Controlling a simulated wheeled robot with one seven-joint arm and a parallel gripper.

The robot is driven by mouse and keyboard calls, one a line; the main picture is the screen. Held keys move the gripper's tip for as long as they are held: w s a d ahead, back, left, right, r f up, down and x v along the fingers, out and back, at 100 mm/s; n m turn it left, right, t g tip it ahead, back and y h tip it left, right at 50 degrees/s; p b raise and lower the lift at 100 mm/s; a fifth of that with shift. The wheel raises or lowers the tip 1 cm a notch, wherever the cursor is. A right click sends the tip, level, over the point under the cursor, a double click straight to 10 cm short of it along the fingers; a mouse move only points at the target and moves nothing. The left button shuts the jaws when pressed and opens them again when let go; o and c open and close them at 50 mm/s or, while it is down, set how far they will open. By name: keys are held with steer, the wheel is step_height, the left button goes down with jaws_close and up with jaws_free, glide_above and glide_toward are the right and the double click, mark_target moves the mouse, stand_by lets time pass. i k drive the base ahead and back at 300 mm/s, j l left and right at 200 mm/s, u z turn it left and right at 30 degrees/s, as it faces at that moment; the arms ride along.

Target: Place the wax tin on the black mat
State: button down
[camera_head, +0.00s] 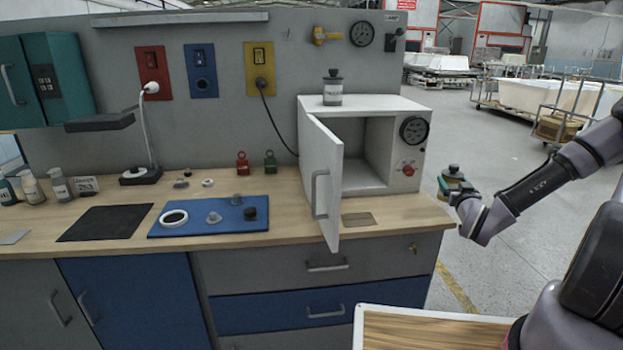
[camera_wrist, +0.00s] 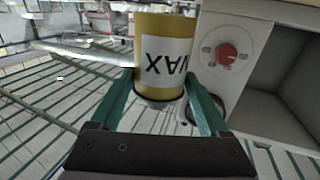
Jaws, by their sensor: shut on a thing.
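The wax tin (camera_wrist: 188,52) is yellow with a white label reading WAX, upside down in the wrist view. My gripper (camera_wrist: 160,88) is shut on it, with a green finger on each side. In the head view the tin (camera_head: 452,184) shows a dark lid and is held upright, right of the white cabinet and off the bench's right end. My gripper (camera_head: 462,192) is partly hidden there. The black mat (camera_head: 105,223) lies flat and bare on the left part of the bench, far from my gripper.
A white cabinet (camera_head: 365,103) stands on the bench with its door (camera_head: 322,180) swung open towards the front, between the tin and mat. A dark-lidded jar (camera_head: 332,88) stands on top. A blue tray (camera_head: 190,230) with small parts lies right of the mat. A lamp (camera_head: 147,130) stands behind.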

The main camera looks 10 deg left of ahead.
mark_target(104, 226)
steer(key=j+z, duration=0.1)
steer(key=z, duration=0.35)
steer(key=k+j+z, duration=0.1)
steer(key=z, duration=0.3)
steer(key=j+z, duration=0.1)
steer(key=z, duration=0.35)
steer(key=k+j+z, duration=0.1)
steer(key=z, duration=0.25)
steer(key=k+z, duration=0.3)
steer(key=k, duration=0.7)
steer(key=k+j, duration=0.15)
steer(key=k, duration=0.6)
steer(key=u, duration=0.4)
steer(key=k+j+u, duration=0.1)
steer(key=u, duration=0.35)
steer(key=k+u, duration=0.1)
steer(key=u, duration=0.3)
steer(key=j+u, duration=0.15)
steer(key=u, duration=0.3)
steer(key=j+u, duration=0.1)
steer(key=u, duration=0.3)
steer(key=j+u, duration=0.1)
steer(key=u, duration=0.3)
steer(key=k, duration=0.05)
